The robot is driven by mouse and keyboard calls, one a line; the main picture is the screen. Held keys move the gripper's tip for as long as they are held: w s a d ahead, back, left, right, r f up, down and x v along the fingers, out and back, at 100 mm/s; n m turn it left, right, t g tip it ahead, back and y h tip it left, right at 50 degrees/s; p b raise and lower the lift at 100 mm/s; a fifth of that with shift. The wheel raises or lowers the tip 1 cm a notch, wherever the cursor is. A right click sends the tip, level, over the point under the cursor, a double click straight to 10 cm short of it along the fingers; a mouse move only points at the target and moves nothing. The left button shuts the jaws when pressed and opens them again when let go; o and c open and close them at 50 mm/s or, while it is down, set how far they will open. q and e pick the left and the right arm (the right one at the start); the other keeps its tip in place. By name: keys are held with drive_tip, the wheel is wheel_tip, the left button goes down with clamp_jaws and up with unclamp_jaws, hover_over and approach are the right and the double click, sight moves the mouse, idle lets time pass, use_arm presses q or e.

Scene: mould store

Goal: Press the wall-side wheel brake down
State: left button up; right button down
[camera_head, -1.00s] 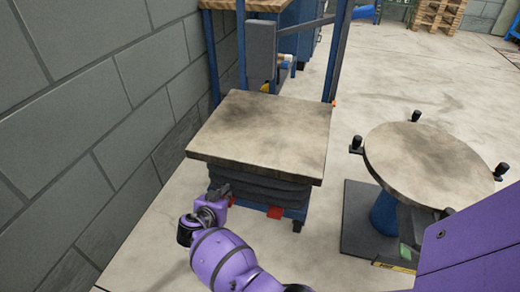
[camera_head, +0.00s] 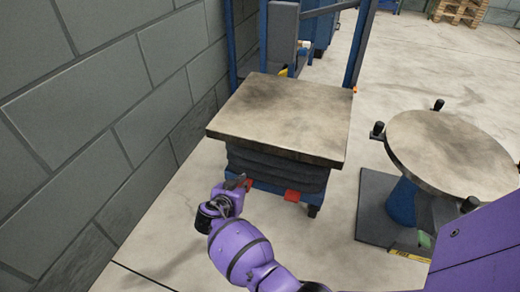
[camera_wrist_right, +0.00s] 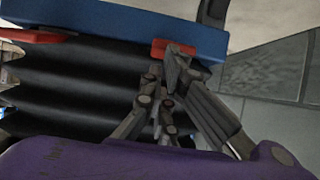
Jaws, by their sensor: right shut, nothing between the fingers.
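The lift cart has a wooden top (camera_head: 280,120) over a dark bellows (camera_head: 275,168) and a blue base. The wall-side wheel brake, a red pedal (camera_head: 249,184), sits at the base's left corner, partly hidden by my right gripper (camera_head: 240,183). It also shows in the right wrist view (camera_wrist_right: 160,48). There the shut, empty fingers (camera_wrist_right: 177,62) overlap the pedal's near edge; I cannot tell whether they touch it. The other red brake pedal (camera_head: 292,196) is to the right and shows at the wrist view's left (camera_wrist_right: 30,36). My left gripper is not in view.
A grey block wall (camera_head: 90,110) runs along the left, with a strip of bare floor (camera_head: 170,215) between it and the cart. A round-topped stand (camera_head: 450,150) is to the right. A blue cabinet (camera_head: 318,40) and pallets (camera_head: 460,12) are behind.

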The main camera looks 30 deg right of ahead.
drive_tip(key=shift+s+a+f, duration=0.1)
drive_tip(key=shift+a+f, duration=0.25)
drive_tip(key=shift+f, duration=0.5)
wheel_tip(320, 180, up, 10)
idle(0.5)
drive_tip(key=shift+s+f, duration=0.1)
idle(0.3)
